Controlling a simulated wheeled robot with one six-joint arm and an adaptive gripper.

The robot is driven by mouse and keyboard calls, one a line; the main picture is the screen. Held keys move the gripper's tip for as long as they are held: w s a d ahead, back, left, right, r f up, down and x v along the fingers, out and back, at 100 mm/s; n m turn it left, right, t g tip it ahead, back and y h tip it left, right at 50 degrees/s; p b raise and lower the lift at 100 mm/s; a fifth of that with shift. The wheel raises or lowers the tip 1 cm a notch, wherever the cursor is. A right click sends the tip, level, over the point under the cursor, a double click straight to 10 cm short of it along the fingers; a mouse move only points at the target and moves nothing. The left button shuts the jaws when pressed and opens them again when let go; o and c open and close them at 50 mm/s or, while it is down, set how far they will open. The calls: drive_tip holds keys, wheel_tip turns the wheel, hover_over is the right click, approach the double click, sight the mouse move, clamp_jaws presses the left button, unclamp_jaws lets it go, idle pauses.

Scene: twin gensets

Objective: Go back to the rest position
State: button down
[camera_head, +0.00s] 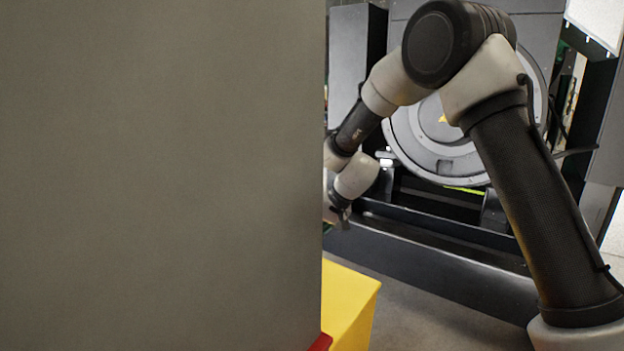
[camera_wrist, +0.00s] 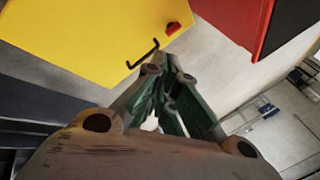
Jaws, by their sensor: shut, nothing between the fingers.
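My gripper (camera_wrist: 166,66) is shut and empty, its green-and-grey fingers meeting near the middle of the wrist view. Beyond the fingertips is a yellow box (camera_wrist: 85,35) with a black hook-shaped handle (camera_wrist: 143,54) and a small red knob (camera_wrist: 172,28). The fingertips overlap the handle's area in the picture; I cannot tell whether they touch it. In the head view my arm bends down to the left, and its end is partly hidden behind a large grey panel (camera_head: 160,175).
The grey panel fills the left of the head view. A yellow block (camera_head: 348,305) stands low beside it. Behind my arm is a dark machine frame (camera_head: 440,258) with a round grey housing (camera_head: 425,135). A red box (camera_wrist: 235,20) is at the wrist view's top right, with pale floor (camera_wrist: 215,70) below.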

drive_tip(key=s+d+r+h, duration=0.2)
drive_tip(key=s+d+r, duration=0.4)
drive_tip(key=s+d, duration=0.5)
drive_tip(key=s+d+r+t+h, duration=0.1)
drive_tip(key=s+d+r, duration=0.6)
drive_tip(key=s+d, duration=0.5)
drive_tip(key=s+d+r+t+h, duration=0.1)
drive_tip(key=s+d+r+h, duration=0.1)
drive_tip(key=s+d+r, duration=0.4)
drive_tip(key=s+d, duration=0.5)
drive_tip(key=d, duration=0.2)
drive_tip(key=shift+s+r+m+h, duration=0.3)
drive_tip(key=shift+s+r, duration=0.05)
drive_tip(key=shift+r, duration=0.05)
